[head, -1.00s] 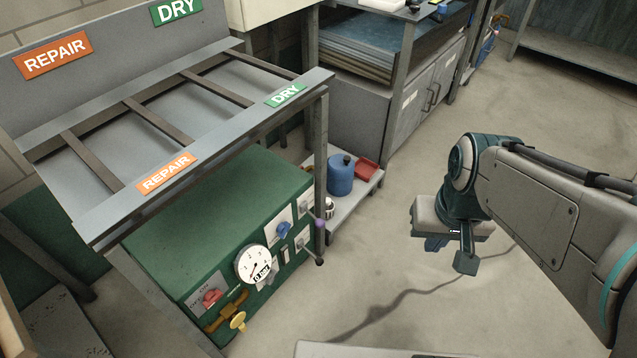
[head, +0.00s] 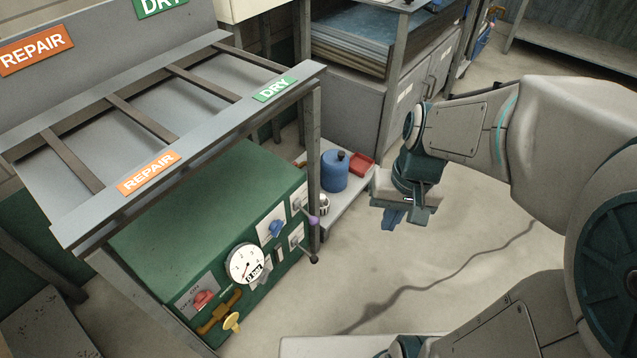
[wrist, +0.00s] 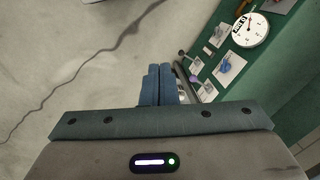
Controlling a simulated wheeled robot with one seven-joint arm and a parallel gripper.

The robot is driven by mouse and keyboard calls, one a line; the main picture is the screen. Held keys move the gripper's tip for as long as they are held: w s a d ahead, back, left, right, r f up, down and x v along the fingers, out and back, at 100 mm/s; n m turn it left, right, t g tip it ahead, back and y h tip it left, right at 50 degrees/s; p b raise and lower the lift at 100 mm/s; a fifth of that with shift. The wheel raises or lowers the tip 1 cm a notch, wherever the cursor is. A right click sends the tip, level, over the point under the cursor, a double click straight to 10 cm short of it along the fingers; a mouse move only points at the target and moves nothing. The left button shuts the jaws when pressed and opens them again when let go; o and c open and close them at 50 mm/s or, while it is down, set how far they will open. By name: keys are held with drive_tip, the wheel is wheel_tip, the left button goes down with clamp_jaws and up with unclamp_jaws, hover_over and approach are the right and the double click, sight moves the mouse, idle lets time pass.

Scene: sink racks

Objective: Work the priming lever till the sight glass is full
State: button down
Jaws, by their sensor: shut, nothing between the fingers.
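A green unit stands under the rack, with controls on its front panel (head: 240,290). At its right end are two short levers, one with a purple knob (head: 313,220) and a lower one with a black knob (head: 314,260). I cannot tell which is the priming lever. A narrow pale strip (head: 279,255) left of the lower lever may be the sight glass; its level is too small to read. My gripper (head: 391,220) is shut and empty, in the air right of the levers, apart from them. In the wrist view its blue fingers (wrist: 158,68) are together beside the panel.
The panel also carries a round gauge (head: 246,263), a blue knob (head: 276,228), a red knob (head: 204,299) and a yellow handle (head: 232,321). A rack post (head: 314,150) stands close to the levers. A low shelf behind holds a blue canister (head: 335,172). Floor to the right is open.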

drive_tip(key=w+a+f+m+g+y+b, duration=0.25)
drive_tip(key=w+f+y+b, duration=0.4)
drive_tip(key=f, duration=0.85)
drive_tip(key=m+t+y+b, duration=0.4)
drive_tip(key=m+t+b, duration=0.3)
drive_tip(key=m+t, duration=1)
approach(306, 253)
drive_tip(key=d+f+m+g, duration=0.3)
drive_tip(key=d+f, duration=0.3)
drive_tip(key=shift+s+m+g, duration=0.3)
drive_tip(key=shift+m+g, duration=0.05)
drive_tip(key=b+x, duration=0.4)
drive_tip(key=x, duration=0.6)
drive_tip(key=shift+s+r, duration=0.3)
drive_tip(key=shift+r, duration=0.7)
drive_tip(key=shift+s+r, duration=0.25)
drive_tip(key=shift+r, duration=0.7)
